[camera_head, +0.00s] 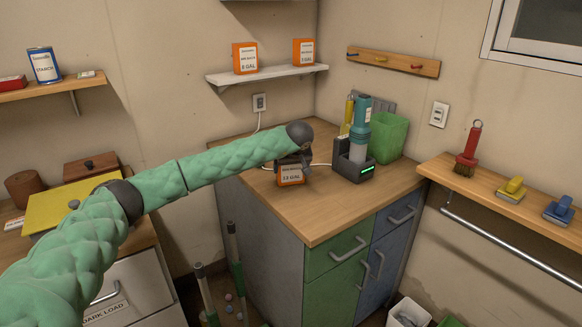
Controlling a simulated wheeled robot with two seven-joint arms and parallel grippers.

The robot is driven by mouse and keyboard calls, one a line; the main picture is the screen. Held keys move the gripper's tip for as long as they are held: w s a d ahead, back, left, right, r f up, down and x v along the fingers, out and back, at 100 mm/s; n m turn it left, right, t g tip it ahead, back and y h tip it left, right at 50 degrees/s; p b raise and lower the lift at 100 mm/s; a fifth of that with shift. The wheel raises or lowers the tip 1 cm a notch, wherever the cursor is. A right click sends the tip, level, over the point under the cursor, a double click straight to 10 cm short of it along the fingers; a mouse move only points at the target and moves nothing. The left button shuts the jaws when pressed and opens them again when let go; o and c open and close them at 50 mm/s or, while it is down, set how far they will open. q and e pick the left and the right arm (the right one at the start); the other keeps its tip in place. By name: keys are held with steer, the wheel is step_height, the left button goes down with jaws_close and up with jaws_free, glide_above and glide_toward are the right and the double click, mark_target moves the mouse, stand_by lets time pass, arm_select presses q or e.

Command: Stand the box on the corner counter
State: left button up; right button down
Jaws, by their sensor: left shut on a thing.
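An orange box (291,176) with a white label reading "13 GAL" is at the left part of the corner counter (330,217). It looks upright; whether its base touches the wood I cannot tell. My left gripper (291,164) reaches in from the left over the box and is shut on its top. The gripper hides the upper part of the box. My right gripper is out of view.
A charging dock with a teal device (360,130) stands right of the box, and a green bin (388,137) behind that. A white cable runs behind the box. The counter's front is clear. Two orange boxes (245,58) (303,52) stand on the white shelf (266,75) above.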

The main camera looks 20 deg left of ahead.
arm_select(q)
steer(key=o, duration=0.9)
steer(key=shift+r, duration=0.1)
steer(key=shift+s+d+r, duration=0.1)
steer(key=shift+r, duration=0.1)
steer(key=b+v, duration=0.2)
steer(key=v, duration=0.9)
steer(key=shift+r, duration=0.2)
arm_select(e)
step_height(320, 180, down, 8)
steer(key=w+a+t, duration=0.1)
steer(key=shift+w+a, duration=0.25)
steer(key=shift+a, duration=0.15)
